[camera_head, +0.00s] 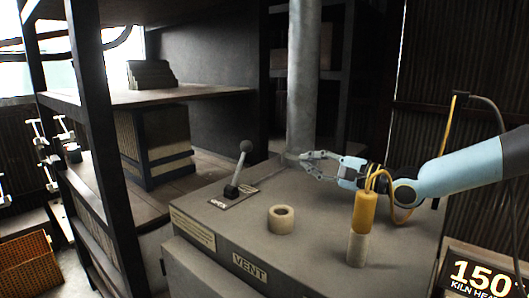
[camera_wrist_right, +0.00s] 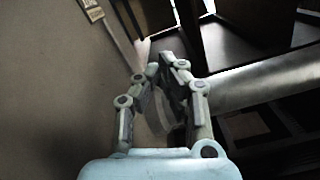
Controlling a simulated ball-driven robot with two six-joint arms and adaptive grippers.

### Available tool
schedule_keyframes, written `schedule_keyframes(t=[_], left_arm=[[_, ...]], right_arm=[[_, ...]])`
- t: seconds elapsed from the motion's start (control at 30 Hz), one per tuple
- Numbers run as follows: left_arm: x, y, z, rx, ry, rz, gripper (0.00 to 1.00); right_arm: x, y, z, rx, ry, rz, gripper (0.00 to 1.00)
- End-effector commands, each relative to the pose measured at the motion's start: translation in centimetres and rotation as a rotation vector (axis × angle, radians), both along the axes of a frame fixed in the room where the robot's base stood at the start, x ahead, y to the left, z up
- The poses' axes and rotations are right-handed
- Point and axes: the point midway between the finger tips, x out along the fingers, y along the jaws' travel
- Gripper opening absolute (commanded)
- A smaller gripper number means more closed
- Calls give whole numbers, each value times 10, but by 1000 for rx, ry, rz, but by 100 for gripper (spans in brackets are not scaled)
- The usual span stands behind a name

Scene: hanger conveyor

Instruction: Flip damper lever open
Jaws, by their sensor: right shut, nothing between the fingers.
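The damper lever (camera_head: 240,166) stands on top of the grey vent box, with a round grey knob on a thin shaft. It leans to the right, away from the label plate (camera_head: 220,202) at its foot, whose lettering seems to read OPEN. My right gripper (camera_head: 297,161) is to the right of the knob, in front of the grey pipe, and apart from the lever. It is shut and empty. In the right wrist view its fingers (camera_wrist_right: 161,66) come together with nothing held. I cannot make out the lever there. My left gripper is not in view.
A pale ring (camera_head: 281,219) and an upright yellow-and-cream cylinder (camera_head: 361,228) stand on the box (camera_head: 314,264). The vertical pipe (camera_head: 303,80) rises behind my gripper. A shelf rack (camera_head: 95,130) stands left. The box top between lever and gripper looks clear.

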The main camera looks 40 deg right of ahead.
Motion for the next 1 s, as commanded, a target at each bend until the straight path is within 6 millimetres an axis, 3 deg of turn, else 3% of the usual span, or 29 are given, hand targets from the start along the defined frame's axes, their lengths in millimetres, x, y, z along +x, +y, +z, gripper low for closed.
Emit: schedule_keyframes(t=[0.17,0.5,0.7,0.8,1.0], left_arm=[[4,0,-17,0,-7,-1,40],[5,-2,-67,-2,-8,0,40],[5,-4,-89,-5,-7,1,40],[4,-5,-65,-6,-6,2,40],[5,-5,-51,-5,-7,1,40]], right_arm=[[20,3,-2,1,-7,0,0],[79,11,-4,1,-7,0,0],[100,14,-1,2,-4,-1,0],[99,29,12,6,-2,0,0],[101,46,16,3,-2,0,0]])
